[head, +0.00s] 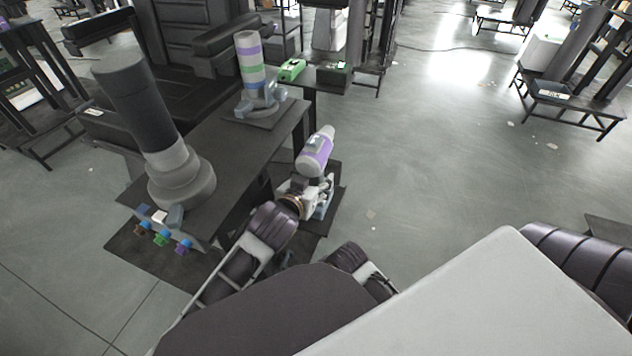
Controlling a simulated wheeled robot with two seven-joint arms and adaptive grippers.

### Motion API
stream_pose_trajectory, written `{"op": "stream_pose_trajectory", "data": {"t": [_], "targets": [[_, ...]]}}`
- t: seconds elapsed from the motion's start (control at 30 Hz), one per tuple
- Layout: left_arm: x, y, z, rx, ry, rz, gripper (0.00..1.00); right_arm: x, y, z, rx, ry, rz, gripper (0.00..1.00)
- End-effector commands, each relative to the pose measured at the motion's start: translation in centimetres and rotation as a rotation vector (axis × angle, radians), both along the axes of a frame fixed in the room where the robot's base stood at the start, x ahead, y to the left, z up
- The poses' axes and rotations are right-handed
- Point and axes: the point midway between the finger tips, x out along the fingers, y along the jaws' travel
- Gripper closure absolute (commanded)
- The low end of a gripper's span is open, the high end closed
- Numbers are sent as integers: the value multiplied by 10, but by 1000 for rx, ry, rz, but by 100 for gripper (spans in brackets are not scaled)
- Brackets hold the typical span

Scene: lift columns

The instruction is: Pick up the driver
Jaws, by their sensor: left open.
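I cannot tell for sure which thing is the driver. A white and purple upright body (317,148) with a small dark label stands slightly tilted near the bench corner; its lower part is hidden behind my left gripper. My left gripper (306,187) is open, in front of and close against the lower part of this body; whether they touch is unclear. The fingertips are small and partly hidden. My right gripper is not in view.
Open floor (440,150) lies to the right.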

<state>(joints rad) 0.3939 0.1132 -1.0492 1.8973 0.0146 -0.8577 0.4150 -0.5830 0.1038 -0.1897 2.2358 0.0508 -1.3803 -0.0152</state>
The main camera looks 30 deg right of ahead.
Motion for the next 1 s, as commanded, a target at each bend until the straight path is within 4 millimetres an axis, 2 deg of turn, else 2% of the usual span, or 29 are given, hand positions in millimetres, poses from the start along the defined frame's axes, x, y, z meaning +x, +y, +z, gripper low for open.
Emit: {"op": "stream_pose_trajectory", "data": {"t": [0.63, 1.0], "targets": [[4, -5, -3, 1, 1, 0, 41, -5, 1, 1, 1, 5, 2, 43], [4, -5, -3, 1, 1, 0, 88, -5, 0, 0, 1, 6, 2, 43]]}}
